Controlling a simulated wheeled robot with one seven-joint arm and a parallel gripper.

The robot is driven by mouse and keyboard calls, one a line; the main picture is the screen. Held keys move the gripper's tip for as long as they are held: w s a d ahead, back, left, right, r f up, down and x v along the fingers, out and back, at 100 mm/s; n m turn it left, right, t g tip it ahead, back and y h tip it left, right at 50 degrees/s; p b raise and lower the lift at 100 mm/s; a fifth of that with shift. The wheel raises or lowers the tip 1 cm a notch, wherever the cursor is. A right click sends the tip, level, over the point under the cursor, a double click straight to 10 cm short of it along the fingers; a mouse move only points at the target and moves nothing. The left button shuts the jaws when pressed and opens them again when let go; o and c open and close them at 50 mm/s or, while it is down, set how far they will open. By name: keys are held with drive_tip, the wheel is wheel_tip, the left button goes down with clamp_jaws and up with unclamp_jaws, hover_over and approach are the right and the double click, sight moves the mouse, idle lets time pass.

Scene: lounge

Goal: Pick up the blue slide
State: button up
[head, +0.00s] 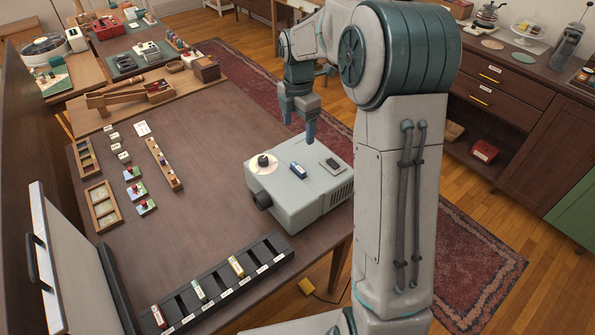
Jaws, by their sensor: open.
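The blue slide (298,169) looks like a small blue and white block. It lies on top of the pale grey projector (300,198), between a round white disc with a dark knob and a dark flat piece. My gripper (299,131) is open and empty, fingers pointing down. In the picture it is just above and behind the blue slide, apart from it. How high it hangs above the projector is hard to tell.
A black slotted tray (217,293) with red, green and yellow slides lies along the table's front. A wooden strip (164,164) with small pieces and several coloured cards lie left of the projector. An open case lid (72,268) stands at the left. The middle of the table (215,205) is clear.

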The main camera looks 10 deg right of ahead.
hover_over(298, 167)
wheel_tip(298, 167, down, 8)
drive_tip(key=shift+w+d+f+p, duration=0.1)
drive_tip(key=shift+w+f+p, duration=0.05)
drive_tip(key=shift+f+p, duration=0.15)
drive_tip(key=shift+s+f+p, duration=0.2)
drive_tip(key=shift+f+p, duration=0.55)
drive_tip(key=shift+f, duration=1.95)
drive_tip(key=c, duration=1)
